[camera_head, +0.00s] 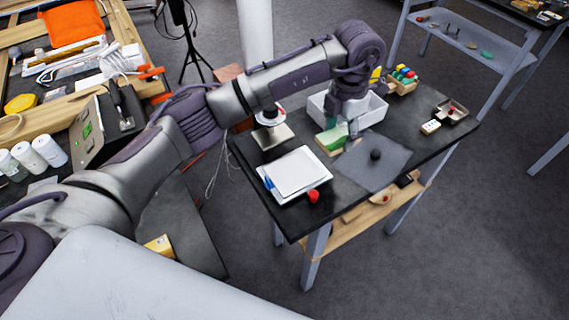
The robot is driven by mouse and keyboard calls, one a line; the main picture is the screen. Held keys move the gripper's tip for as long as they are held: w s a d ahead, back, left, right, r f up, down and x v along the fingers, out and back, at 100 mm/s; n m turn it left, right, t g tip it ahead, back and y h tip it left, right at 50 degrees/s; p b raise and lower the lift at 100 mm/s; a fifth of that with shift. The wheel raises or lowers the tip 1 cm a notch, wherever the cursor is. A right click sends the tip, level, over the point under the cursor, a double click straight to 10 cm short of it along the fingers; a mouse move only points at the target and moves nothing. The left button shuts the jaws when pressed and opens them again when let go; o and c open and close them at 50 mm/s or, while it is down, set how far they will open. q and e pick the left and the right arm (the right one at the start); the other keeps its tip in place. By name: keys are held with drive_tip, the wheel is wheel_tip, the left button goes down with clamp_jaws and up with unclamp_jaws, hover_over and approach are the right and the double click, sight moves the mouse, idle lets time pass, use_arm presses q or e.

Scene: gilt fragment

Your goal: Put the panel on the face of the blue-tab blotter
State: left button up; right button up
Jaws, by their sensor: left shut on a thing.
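The blue-tab blotter (291,192) is a white stack with a blue tab at its left edge, lying on the dark table. Its pale face (296,172) is bare. My left gripper (343,127) points down over the table, right of and behind the blotter. It is shut on a small green and cream piece (328,145), which looks like the panel. The fingers hide part of this piece, and I cannot tell whether it touches the table. My right gripper is out of view.
A white bin (373,112) stands just behind my gripper. A grey mat (366,166) with a dark knob (376,154) lies to the right. A red piece (313,196) sits by the blotter's front corner. Another pale pad (272,137) lies behind the blotter.

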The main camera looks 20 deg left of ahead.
use_arm(q)
drive_tip(key=p, duration=0.3)
hover_over(295, 171)
drive_tip(key=f, duration=0.5)
drive_tip(key=shift+w+d, duration=0.15)
drive_tip(key=shift+d, duration=0.15)
drive_tip(key=shift+a+f, duration=0.2)
drive_tip(key=shift+s+f, duration=0.2)
drive_tip(key=shift+f, duration=0.05)
wheel_tip(295, 171, down, 3)
drive_tip(key=shift+f+p, duration=0.2)
drive_tip(key=shift+p, duration=0.7)
drive_tip(key=shift+w+f, duration=0.1)
drive_tip(key=shift+f, duration=0.1)
